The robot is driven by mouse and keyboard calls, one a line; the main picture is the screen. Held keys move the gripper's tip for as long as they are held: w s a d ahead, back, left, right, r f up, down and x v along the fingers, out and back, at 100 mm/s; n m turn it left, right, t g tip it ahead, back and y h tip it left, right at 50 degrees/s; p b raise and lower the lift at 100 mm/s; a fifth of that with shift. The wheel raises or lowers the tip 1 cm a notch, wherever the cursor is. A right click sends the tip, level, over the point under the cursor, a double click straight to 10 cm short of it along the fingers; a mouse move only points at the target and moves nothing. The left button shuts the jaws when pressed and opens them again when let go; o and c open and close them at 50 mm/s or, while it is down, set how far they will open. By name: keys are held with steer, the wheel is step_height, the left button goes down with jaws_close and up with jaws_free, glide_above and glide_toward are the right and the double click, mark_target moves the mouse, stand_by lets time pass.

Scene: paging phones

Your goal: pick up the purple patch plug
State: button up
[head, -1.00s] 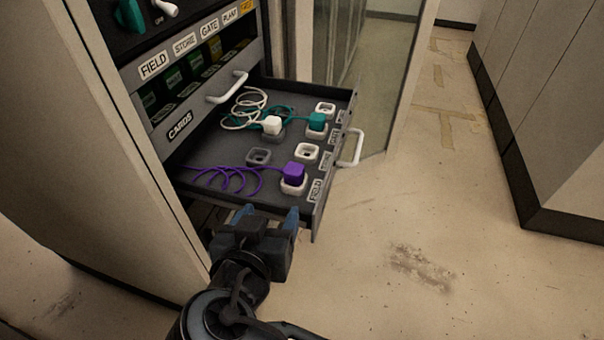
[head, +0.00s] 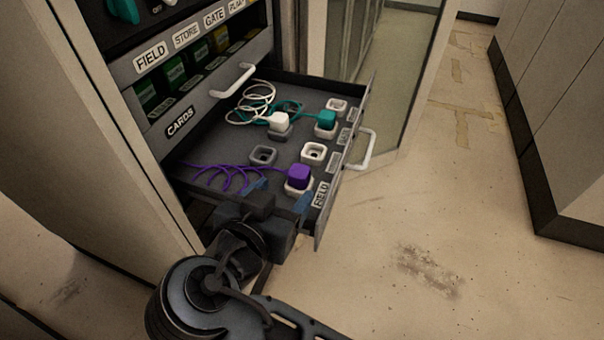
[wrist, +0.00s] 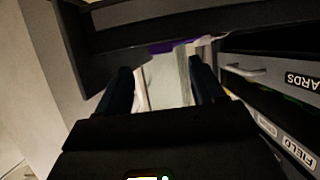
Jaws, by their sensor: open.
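The purple patch plug (head: 299,175) sits upright in a white-rimmed socket (head: 297,189) at the near front corner of the open drawer, beside the FIELD label. Its purple cord (head: 222,177) coils off to the left. My gripper (head: 280,195) is open and empty, at the drawer's near side just short of the plug; the plug is not between its fingers. In the wrist view the two dark fingers (wrist: 162,85) are spread apart, and a sliver of purple (wrist: 160,47) shows beyond them, mostly hidden by a dark edge.
A white plug (head: 279,120) and a teal plug (head: 326,118) sit in sockets farther back, with cords behind. An empty grey socket (head: 263,155) and white socket (head: 313,153) lie nearer. The drawer's side wall and front handle (head: 362,150) stand close. Open floor lies right.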

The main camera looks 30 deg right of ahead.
mark_target(296, 179)
steer(key=x, duration=0.6)
steer(key=shift+w+d+f+p, duration=0.2)
steer(key=shift+w+p, duration=0.05)
steer(key=shift+p, duration=0.05)
steer(key=c, duration=1.1)
steer(key=shift+c, duration=0.2)
steer(key=shift+r, duration=0.1)
